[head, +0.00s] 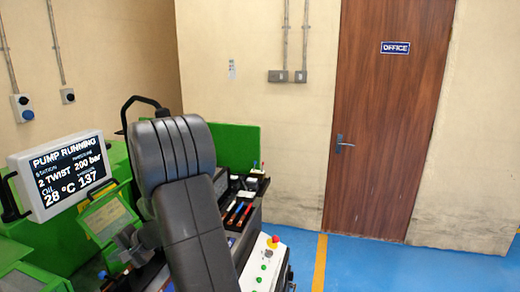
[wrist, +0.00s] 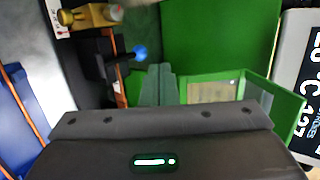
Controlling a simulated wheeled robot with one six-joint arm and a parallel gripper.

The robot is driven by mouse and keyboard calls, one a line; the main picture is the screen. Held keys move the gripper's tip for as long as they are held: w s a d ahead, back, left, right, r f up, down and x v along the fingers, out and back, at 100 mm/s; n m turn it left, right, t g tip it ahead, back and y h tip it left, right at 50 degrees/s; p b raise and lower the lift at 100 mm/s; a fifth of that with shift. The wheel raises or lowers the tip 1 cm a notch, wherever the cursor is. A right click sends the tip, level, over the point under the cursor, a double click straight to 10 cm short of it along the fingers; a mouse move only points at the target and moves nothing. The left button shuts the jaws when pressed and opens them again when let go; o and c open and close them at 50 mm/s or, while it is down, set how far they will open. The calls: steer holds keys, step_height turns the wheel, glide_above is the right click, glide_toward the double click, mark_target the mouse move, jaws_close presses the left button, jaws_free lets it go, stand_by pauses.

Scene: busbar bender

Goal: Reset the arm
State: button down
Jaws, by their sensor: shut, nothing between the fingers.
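My dark grey arm (head: 190,190) stands folded in the middle of the head view, in front of a green machine. My gripper (wrist: 158,72) shows in the wrist view as two grey fingers pressed together, with nothing between them. In the head view the gripper (head: 128,243) is left of the arm, partly hidden by it and close to the machine's green parts. Whether it touches anything cannot be told.
A display (head: 62,175) reading "PUMP RUNNING" stands at the left. A green-framed panel (head: 108,217) is near the gripper. A control box (head: 265,262) with a red button is right of the arm. Blue floor (head: 370,265) lies clear before the office door (head: 385,120).

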steer(key=s+d+y+b, duration=0.1)
steer(key=d+y+b, duration=0.3)
steer(key=d+b, duration=0.3)
steer(key=d, duration=0.2)
steer(key=shift+s+d+n+t+y, duration=0.3)
steer(key=shift+s+t, duration=0.05)
steer(key=shift+t, duration=0.05)
stand_by(0.4)
